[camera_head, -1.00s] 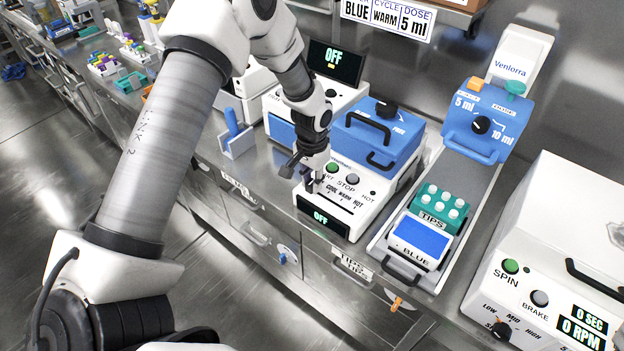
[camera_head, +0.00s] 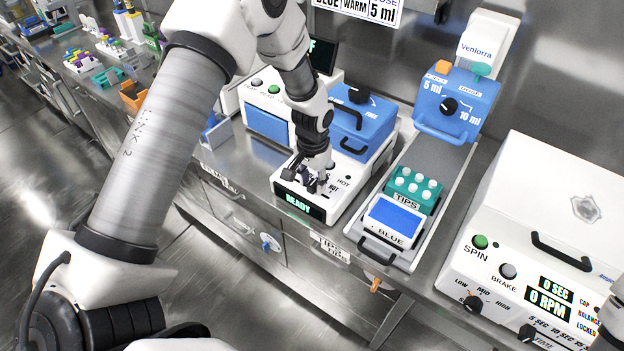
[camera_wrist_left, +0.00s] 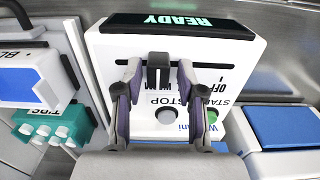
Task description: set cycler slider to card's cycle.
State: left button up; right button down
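The white and blue cycler (camera_head: 357,115) stands on the bench with its front screen (camera_head: 298,203) lit READY. The screen also reads READY in the left wrist view (camera_wrist_left: 162,21). The black slider knob (camera_wrist_left: 158,68) stands up from the slot in the cycler's top, part of it hidden in the head view. My left gripper (camera_head: 315,182) is over the slot. Its fingers straddle the knob, with narrow gaps at both sides in the wrist view. The fingers cover part of the scale labels. The card (camera_head: 357,8) on the wall reads BLUE, WARM, 5 ml.
Right of the cycler are a teal tips rack (camera_head: 414,188), a tray marked BLUE (camera_head: 395,219) and a blue-headed dispenser (camera_head: 455,103). A white centrifuge (camera_head: 545,205) stands farther right. Another white device (camera_head: 265,100) is behind my left arm.

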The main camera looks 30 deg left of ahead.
pick_arm(q)
jog(key=shift+d, duration=0.15)
notch_tip(320, 180, up, 12)
dwell(0.5)
jog(key=g, duration=0.2)
send_over(314, 182)
jog(key=s, duration=0.4)
notch_tip(314, 182, down, 7)
jog(key=s+d+f+g, duration=0.1)
jog(key=s+d+f, duration=0.1)
jog(key=s+f, duration=0.6)
jog(key=s+d+f+g, duration=0.1)
jog(key=s+f, duration=0.4)
jog(key=s, duration=0.6)
jog(key=s+d+f+g, duration=0.1)
jog(key=s+d+f, duration=0.1)
jog(key=s+f, duration=0.6)
jog(key=w+t, duration=0.1)
jog(key=w+r+t, duration=0.1)
jog(key=t, duration=0.1)
jog(key=r+n+t, duration=0.1)
jog(key=t, duration=0.1)
jog(key=shift+w+a+r, duration=0.25)
jog(key=shift+w+a, duration=0.15)
